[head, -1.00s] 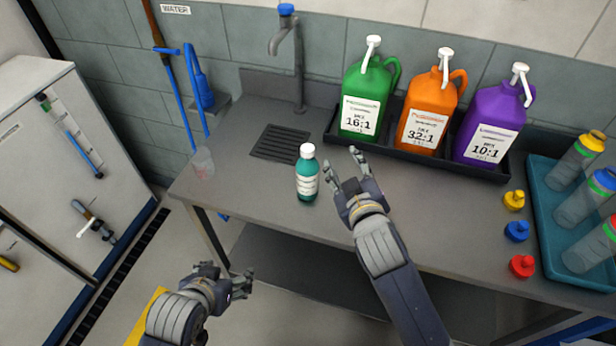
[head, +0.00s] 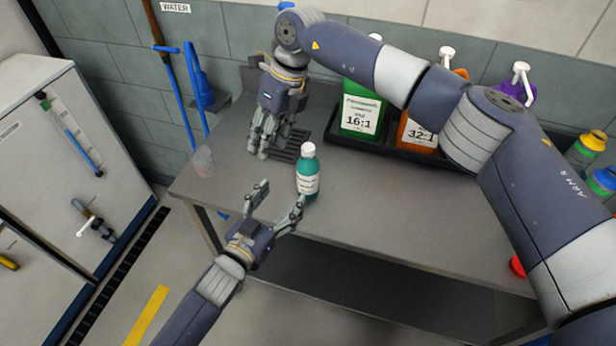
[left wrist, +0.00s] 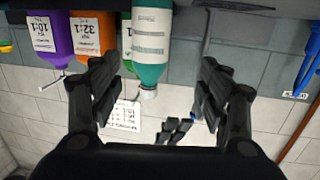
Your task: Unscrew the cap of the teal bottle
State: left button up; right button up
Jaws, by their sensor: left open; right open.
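The teal bottle (head: 307,178) stands upright on the grey steel bench, with its white cap (head: 308,149) on. My left gripper (head: 282,195) is open and empty at the bench's front edge, and one fingertip overlaps the bottle's lower side in the head view. In the left wrist view, which is upside down, the bottle (left wrist: 152,48) and its white cap (left wrist: 148,93) appear between the spread fingers; contact cannot be told. My right gripper (head: 268,147) is open and empty, fingers downward, left of and behind the bottle, over the drain grate.
Green (head: 362,122) and orange (head: 415,135) pump jugs stand in a black tray behind the bottle; a purple one is partly hidden by my right arm. Capped bottles show at the far right. A translucent item (head: 203,160) is at the bench's left end.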

aim_at(302, 175)
jog(key=w+d+r+h, duration=0.1)
jog(key=d, duration=0.1)
jog(key=w+d+r+h, duration=0.1)
jog(key=d, duration=0.2)
jog(key=w+d+r+h, duration=0.1)
jog(key=d, duration=0.2)
jog(key=shift+r+m+t, duration=0.3)
jog(key=shift+r+t, duration=0.05)
jog(key=shift+t, duration=0.05)
jog(key=shift+d, duration=0.1)
pick_arm(q)
jog(key=shift+m+h, duration=0.3)
jog(key=shift+h, duration=0.3)
jog(key=x, duration=0.7)
jog(key=r+x, duration=0.1)
jog(key=x, duration=0.3)
jog(key=shift+s+d, duration=0.1)
jog(key=shift+d, duration=0.4)
